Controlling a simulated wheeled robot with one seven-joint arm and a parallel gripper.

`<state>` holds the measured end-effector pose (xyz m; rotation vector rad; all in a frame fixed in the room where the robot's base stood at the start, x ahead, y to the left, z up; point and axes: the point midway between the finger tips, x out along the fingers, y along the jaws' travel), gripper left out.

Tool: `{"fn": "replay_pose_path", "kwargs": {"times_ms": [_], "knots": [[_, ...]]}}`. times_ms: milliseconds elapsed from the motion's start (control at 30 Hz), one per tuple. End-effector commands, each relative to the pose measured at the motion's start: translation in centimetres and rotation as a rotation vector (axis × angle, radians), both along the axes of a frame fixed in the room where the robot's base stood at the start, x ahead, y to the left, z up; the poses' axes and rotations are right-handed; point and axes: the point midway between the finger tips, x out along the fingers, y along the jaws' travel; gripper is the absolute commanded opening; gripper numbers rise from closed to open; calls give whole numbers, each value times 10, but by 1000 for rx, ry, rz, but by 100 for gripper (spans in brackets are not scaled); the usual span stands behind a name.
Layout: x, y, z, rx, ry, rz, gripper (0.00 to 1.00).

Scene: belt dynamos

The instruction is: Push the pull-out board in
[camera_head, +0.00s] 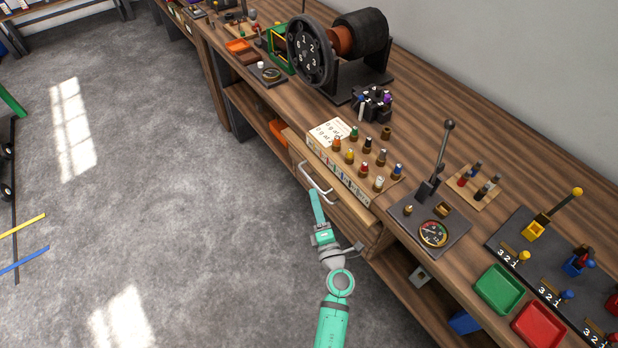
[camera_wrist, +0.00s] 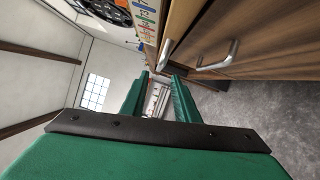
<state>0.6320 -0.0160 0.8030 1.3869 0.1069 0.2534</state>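The pull-out board (camera_head: 372,218) is a light-wood slab sticking out from the long workbench's front edge. Its light edge also shows in the wrist view (camera_wrist: 181,22). A strip of coloured labels runs along the bench edge beside it. A pale metal handle (camera_head: 316,181) shows at the front, and the wrist view shows a bar handle (camera_wrist: 222,57) on a wooden front. My gripper (camera_head: 316,194) is in front of the bench, close to that handle; contact cannot be told. In the wrist view its two green fingers (camera_wrist: 161,76) are apart with nothing between them.
The workbench (camera_head: 405,140) carries several small coloured pegs, a card, a black drum machine (camera_head: 345,55), a lever with a gauge (camera_head: 433,233), and green and red trays (camera_head: 499,289). Open shelves lie below. The grey floor (camera_head: 150,180) to the left is mostly clear.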

Motion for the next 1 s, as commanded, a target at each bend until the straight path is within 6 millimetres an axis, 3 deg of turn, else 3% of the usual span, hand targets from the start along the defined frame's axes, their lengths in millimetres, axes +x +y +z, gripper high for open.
{"fn": "replay_pose_path", "kwargs": {"times_ms": [300,500,933,1000], "knots": [[55,14,6,2,-2,2,28],[78,20,7,3,-1,1,28],[86,22,7,3,0,0,28],[86,22,7,3,0,0,14]]}}
